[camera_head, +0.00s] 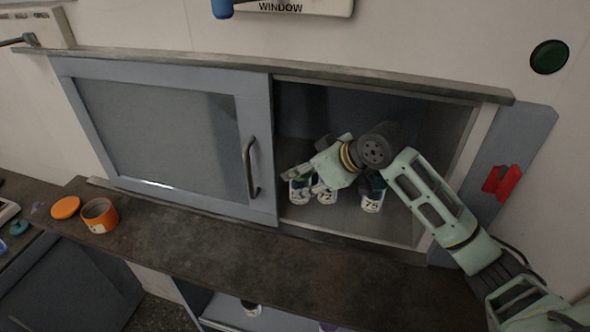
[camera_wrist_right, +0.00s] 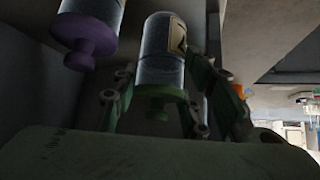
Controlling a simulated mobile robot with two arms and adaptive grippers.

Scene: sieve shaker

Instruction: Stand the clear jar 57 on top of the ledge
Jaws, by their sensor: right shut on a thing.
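My right gripper (camera_head: 298,174) reaches into the open right half of the wall cabinet. In the right wrist view its fingers (camera_wrist_right: 172,95) stand on either side of a clear jar (camera_wrist_right: 162,50) with a green lid, and it is shut on this jar. The jar's label is only partly visible, so I cannot read its number. In the head view a jar (camera_head: 299,194) shows just below the fingertips. A jar marked 72 (camera_head: 325,196) is close beside it. The dark ledge (camera_head: 215,238) runs along the front of the cabinet. My left gripper is out of view.
A jar marked 75 (camera_head: 372,201) stands right of the gripper. A purple-lidded jar (camera_wrist_right: 88,30) is near the held one. The grey sliding door (camera_head: 160,130) covers the cabinet's left half. An orange container (camera_head: 99,215) and orange lid (camera_head: 66,207) lie at the left; the ledge's middle is clear.

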